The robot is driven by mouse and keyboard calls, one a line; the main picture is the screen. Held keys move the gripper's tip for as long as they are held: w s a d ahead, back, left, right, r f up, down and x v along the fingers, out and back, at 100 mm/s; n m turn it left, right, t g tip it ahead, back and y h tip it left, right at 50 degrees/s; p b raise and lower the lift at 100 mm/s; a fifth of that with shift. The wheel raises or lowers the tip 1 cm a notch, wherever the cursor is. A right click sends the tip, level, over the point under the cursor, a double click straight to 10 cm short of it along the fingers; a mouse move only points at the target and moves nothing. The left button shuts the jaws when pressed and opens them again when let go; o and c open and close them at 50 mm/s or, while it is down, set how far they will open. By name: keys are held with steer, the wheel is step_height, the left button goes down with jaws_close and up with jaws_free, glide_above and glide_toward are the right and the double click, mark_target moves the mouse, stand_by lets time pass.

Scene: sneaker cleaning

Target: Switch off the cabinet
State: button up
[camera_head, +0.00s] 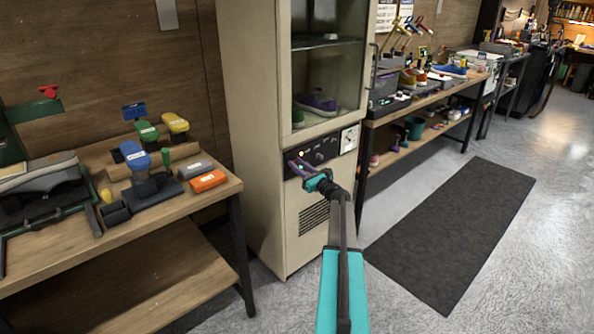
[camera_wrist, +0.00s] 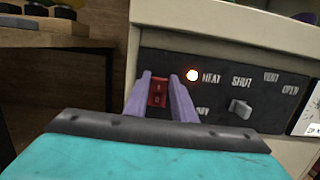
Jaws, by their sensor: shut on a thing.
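The cabinet (camera_head: 262,130) is a tall cream unit with a glass door and a black control panel (camera_head: 322,150) below it. In the wrist view the panel (camera_wrist: 215,75) carries a red rocker switch (camera_wrist: 157,92) marked I and O, a lit lamp (camera_wrist: 193,75) beside the word HEAT, and a grey lever (camera_wrist: 240,107) under SHUT. My gripper (camera_head: 297,165) is at the left part of the panel. In the wrist view its two purple fingers (camera_wrist: 162,85) stand on either side of the red switch and are shut on it. The switch's lower edge is partly hidden by my gripper.
Sneakers (camera_head: 316,103) sit inside the cabinet behind the glass. A wooden workbench (camera_head: 150,222) with brushes and blocks stands to the left. A long bench (camera_head: 425,97) runs to the right. A dark mat (camera_head: 455,225) lies on open floor at right.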

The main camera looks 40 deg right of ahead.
steer(key=shift+s+f+t+b, duration=0.1)
steer(key=shift+f+t+b, duration=0.35)
steer(key=shift+b, duration=1.15)
steer(key=shift+f+t+b, duration=0.1)
steer(key=shift+t+b, duration=0.55)
steer(key=shift+b, duration=0.95)
steer(key=shift+t+b, duration=0.3)
steer(key=shift+b, duration=0.15)
steer(key=shift+s+r, duration=0.1)
steer(key=o, duration=1.1)
steer(key=shift+c, duration=0.2)
steer(key=shift+s, duration=0.1)
steer(key=v, duration=1.3)
steer(key=shift+s, duration=0.3)
steer(key=shift+a, duration=0.15)
